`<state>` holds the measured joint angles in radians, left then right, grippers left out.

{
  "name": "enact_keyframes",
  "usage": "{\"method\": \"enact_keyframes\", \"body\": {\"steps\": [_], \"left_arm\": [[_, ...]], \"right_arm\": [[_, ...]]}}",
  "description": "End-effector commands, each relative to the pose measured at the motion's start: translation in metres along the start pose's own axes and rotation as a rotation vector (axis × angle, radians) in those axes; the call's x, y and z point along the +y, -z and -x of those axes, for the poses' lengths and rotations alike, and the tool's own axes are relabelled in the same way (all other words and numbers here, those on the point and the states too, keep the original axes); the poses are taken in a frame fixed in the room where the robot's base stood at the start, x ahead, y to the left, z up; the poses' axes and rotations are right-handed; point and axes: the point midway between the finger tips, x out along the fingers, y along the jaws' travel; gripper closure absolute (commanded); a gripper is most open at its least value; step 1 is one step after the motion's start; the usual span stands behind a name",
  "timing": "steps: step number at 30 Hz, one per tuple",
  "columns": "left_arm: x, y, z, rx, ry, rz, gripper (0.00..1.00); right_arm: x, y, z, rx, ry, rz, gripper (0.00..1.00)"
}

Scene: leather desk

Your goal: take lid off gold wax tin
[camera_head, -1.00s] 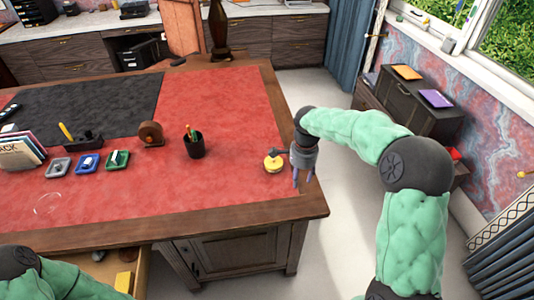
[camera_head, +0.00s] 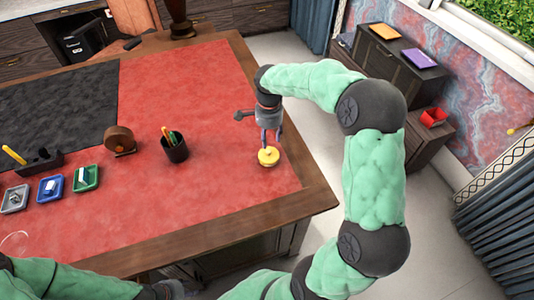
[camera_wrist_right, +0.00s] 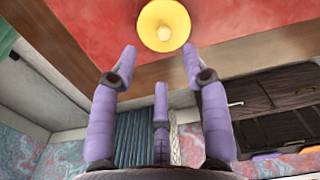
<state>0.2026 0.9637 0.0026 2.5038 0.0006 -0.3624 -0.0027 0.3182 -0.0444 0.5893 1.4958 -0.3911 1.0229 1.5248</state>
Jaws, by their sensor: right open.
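The gold wax tin (camera_head: 268,158) sits on the red leather near the desk's right edge. Its round yellow lid, with a small pale knob in the middle, is on top. In the right wrist view the lid (camera_wrist_right: 152,38) shows from above, just beyond the fingertips. My right gripper (camera_head: 270,141) points down above the tin, its purple fingers spread. In its wrist view the gripper (camera_wrist_right: 158,60) is open and empty, and I see no contact. My left arm lies along the bottom left; its fingers are out of sight.
A black pen cup (camera_head: 175,152) and a brown round-topped object (camera_head: 119,140) stand left of the tin. Small coloured trays (camera_head: 85,178) lie further left. The leather around the tin is clear. The desk's wooden edge (camera_head: 300,205) runs close by.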

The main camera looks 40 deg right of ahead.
Motion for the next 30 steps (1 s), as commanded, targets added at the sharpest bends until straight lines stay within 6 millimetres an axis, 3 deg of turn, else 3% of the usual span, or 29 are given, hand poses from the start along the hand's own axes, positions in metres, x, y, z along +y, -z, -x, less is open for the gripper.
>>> {"method": "enact_keyframes", "body": {"steps": [3,11,21,29,30], "left_arm": [[-0.003,0.000,-0.009,0.000,0.000,0.000,0.60],[-0.005,0.001,-0.015,0.001,0.000,0.000,0.60],[-0.013,0.002,-0.036,0.001,0.000,0.000,0.60],[-0.013,0.002,-0.035,0.001,0.000,0.000,0.60],[-0.013,0.002,-0.035,0.001,0.000,0.000,0.60]], "right_arm": [[0.000,0.000,-0.022,0.000,-0.002,0.001,0.54],[-0.001,0.001,-0.038,0.000,-0.001,0.001,0.54],[-0.004,0.004,-0.080,0.000,-0.001,0.000,0.54],[-0.004,0.004,-0.081,0.001,0.001,0.000,0.54],[-0.004,0.004,-0.081,0.000,0.001,0.000,0.65]]}}
